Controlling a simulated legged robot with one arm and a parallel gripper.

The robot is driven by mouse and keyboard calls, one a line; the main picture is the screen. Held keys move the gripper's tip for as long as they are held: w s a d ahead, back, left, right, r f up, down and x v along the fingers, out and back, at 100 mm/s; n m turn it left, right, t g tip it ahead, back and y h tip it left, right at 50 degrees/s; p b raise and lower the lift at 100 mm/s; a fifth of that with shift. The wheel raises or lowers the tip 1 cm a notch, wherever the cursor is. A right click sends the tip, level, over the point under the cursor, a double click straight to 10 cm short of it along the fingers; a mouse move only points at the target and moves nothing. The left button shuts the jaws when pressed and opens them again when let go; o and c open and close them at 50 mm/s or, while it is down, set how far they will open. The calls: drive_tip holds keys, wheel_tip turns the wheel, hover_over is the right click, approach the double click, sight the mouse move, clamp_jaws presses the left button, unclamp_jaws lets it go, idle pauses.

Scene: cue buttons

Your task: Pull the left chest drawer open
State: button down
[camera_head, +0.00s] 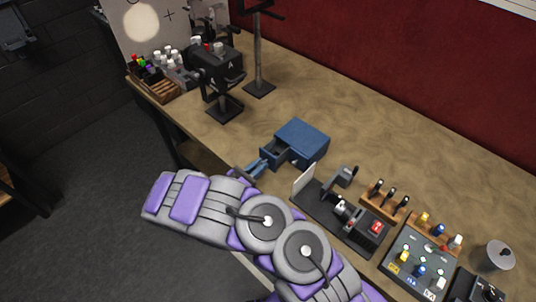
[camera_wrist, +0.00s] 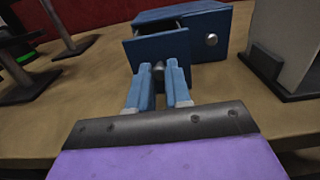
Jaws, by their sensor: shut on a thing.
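A small blue chest (camera_head: 303,138) stands on the wooden table near its front edge. Its left drawer (camera_head: 275,153) is pulled partway out, and the open gap behind its front shows in both views. In the wrist view the chest (camera_wrist: 185,14) has the left drawer front (camera_wrist: 140,48) standing forward, while the right drawer with its round silver knob (camera_wrist: 211,40) is flush. My gripper (camera_head: 264,166) is at the left drawer's front. In the wrist view its blue fingers (camera_wrist: 160,78) are shut on the drawer's knob (camera_wrist: 158,69), which they partly hide.
A black lever device with a white panel (camera_head: 304,178) stands close right of the chest. Further right are a switch rack (camera_head: 388,196) and a button panel (camera_head: 416,262). Black stands (camera_head: 224,108) and a bottle rack (camera_head: 155,85) are at the far left. The table behind the chest is clear.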

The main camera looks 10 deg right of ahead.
drive_tip(key=shift+s+a, duration=0.35)
drive_tip(key=shift+a, duration=0.25)
drive_tip(key=c, duration=1.1)
unclamp_jaws()
drive_tip(key=p+v, duration=0.2)
drive_tip(key=v, duration=1.5)
drive_tip(key=shift+a+p, duration=0.15)
drive_tip(key=shift+p, duration=0.15)
